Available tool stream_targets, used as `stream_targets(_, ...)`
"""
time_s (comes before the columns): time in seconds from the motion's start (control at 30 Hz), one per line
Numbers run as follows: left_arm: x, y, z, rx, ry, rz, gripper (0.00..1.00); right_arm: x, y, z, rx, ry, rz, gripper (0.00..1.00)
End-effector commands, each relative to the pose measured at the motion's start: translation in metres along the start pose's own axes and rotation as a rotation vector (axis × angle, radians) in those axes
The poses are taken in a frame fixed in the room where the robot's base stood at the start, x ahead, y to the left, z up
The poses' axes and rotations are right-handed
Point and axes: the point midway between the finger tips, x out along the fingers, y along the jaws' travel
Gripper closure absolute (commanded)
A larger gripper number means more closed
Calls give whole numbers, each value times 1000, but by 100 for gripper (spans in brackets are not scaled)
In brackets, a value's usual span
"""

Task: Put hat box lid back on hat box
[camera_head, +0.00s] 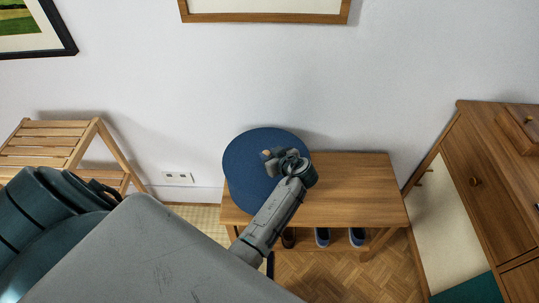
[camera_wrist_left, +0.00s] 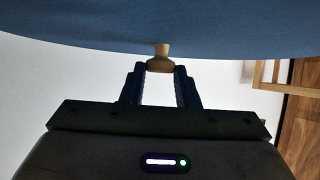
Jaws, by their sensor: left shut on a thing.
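The round blue hat box lid (camera_head: 247,153) shows from above at the left end of the wooden bench. Its small wooden knob (camera_wrist_left: 162,50) is between the fingertips of my left gripper (camera_wrist_left: 160,70). My left gripper also shows over the lid in the head view (camera_head: 273,160), shut on the knob. The blue hat box (camera_head: 239,203) is mostly hidden under the lid, with a bit of its side visible at the lower left. I cannot tell whether the lid touches the box rim. My right gripper is out of view.
The wooden bench (camera_head: 355,190) has a clear top to the right of the box, with several shoes (camera_head: 322,237) below. A slatted wooden rack (camera_head: 45,145) stands at left and a wooden dresser (camera_head: 487,180) at right. A white wall is behind.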

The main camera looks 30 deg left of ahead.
Motion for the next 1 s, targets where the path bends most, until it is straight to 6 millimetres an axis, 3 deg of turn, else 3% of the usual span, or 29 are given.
stream_targets(1.0,3,0,6,0,0,1,96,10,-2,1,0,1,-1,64)
